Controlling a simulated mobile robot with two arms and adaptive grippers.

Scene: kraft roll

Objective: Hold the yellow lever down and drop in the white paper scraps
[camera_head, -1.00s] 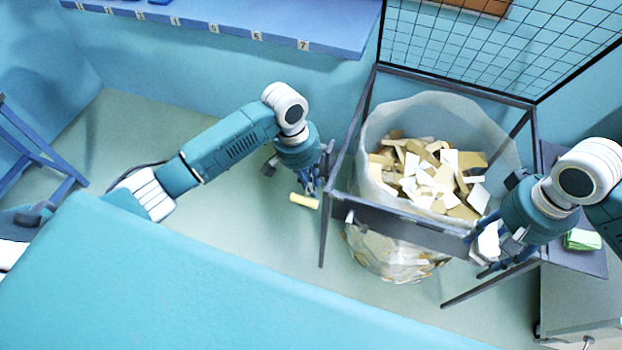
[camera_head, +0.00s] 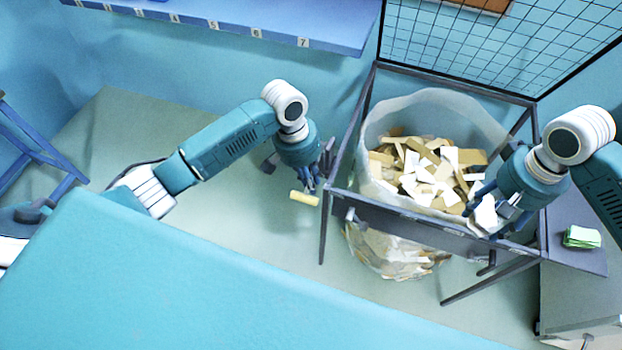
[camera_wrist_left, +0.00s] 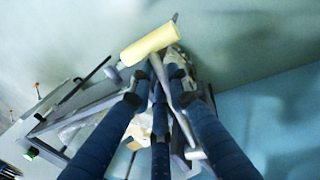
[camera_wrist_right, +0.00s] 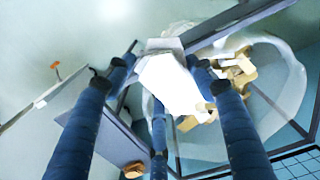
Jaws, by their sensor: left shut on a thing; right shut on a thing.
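The yellow lever (camera_head: 304,198) sticks out at the left side of the dark bag frame (camera_head: 410,216). My left gripper (camera_head: 311,182) is shut on it; the left wrist view shows the yellow grip (camera_wrist_left: 150,44) just past my fingers. My right gripper (camera_head: 487,222) is shut on white paper scraps (camera_wrist_right: 170,84), held at the front right rim of the clear bag (camera_head: 382,112). The bag hangs in the frame and is full of white and tan scraps (camera_head: 425,172). My right fingers partly hide the held scraps in the head view.
A side shelf (camera_head: 585,250) at the right bears a small green-and-white stack (camera_head: 581,237). A black wire grid (camera_head: 480,45) stands behind the bag. A blue numbered shelf (camera_head: 230,20) runs along the back wall. A blue stand (camera_head: 35,150) is at far left.

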